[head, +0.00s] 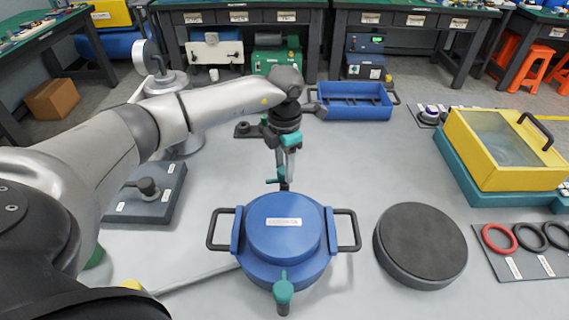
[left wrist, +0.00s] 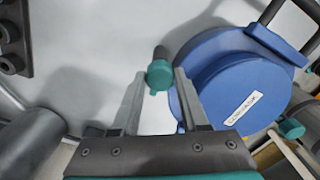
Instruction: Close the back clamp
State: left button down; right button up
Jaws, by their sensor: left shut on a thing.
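The blue round vessel (head: 284,226) with a labelled lid and black side handles stands upright on the grey table; its lid also shows in the left wrist view (left wrist: 215,80). The back clamp, with its teal knob (left wrist: 160,75), is at the vessel's far side. My left gripper (head: 284,180) reaches down there, its two fingers shut on the back clamp (head: 273,181); the hold also shows in the left wrist view (left wrist: 159,78). The front clamp (head: 283,290) has a teal knob at the vessel's near side. My right gripper is not in view.
A black round disc (head: 421,242) lies right of the vessel. A yellow-lidded teal box (head: 490,175) and a board of rings (head: 505,258) are at the right. A blue tray (head: 352,112) stands behind. A grey plate with a knob (head: 130,208) is at the left.

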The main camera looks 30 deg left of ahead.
pick_arm(q)
jog(key=n+p, duration=0.3)
jog(key=n, duration=0.4)
jog(key=shift+r, duration=0.1)
jog(key=n+p, duration=0.3)
jog(key=n, duration=0.2)
jog(key=shift+n+p, duration=0.4)
jog(key=shift+n, duration=0.7)
jog(key=shift+c, duration=2.2)
grip_release()
